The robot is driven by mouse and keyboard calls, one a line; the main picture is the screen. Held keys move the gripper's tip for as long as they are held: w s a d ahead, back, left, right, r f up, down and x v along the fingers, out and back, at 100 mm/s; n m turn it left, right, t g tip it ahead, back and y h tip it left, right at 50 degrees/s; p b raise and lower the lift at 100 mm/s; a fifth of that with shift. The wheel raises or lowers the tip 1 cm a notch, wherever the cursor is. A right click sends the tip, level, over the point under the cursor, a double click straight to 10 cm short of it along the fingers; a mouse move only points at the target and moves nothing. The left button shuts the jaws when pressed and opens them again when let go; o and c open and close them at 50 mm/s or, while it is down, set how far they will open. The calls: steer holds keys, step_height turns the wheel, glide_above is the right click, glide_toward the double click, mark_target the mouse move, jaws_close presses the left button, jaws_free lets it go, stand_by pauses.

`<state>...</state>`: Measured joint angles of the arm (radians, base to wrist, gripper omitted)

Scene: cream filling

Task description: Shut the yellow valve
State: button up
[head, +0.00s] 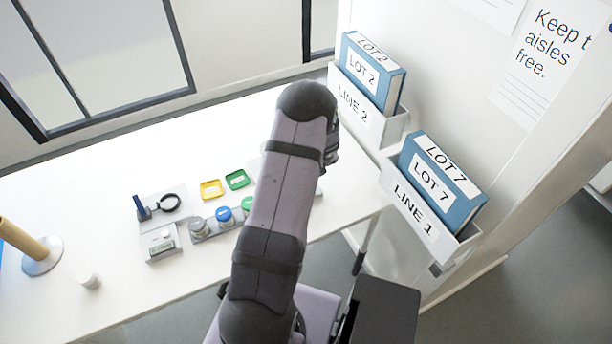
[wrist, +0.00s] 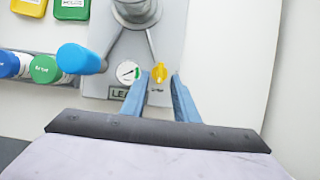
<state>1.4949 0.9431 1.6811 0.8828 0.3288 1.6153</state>
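The yellow valve (wrist: 159,72) is a small yellow knob with a pointed tip on a grey panel (wrist: 180,20) in the wrist view. A round gauge (wrist: 128,72) with a green band sits just left of it. My gripper (wrist: 159,78) is open, with one blue finger on each side of the knob and the fingertips close to it. A gap shows between the knob and the right finger; I cannot tell whether the left finger touches it. In the head view my arm hides the valve and the gripper.
A blue-ended handle (wrist: 80,58) sticks out left of the gauge. Blue-lidded (wrist: 14,64) and green-lidded (wrist: 45,68) jars stand farther left. Bins with blue LOT boxes (head: 440,185) stand right of my arm.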

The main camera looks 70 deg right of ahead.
steer(key=shift+x, duration=1.4)
steer(key=shift+c, duration=0.3)
jaws_close()
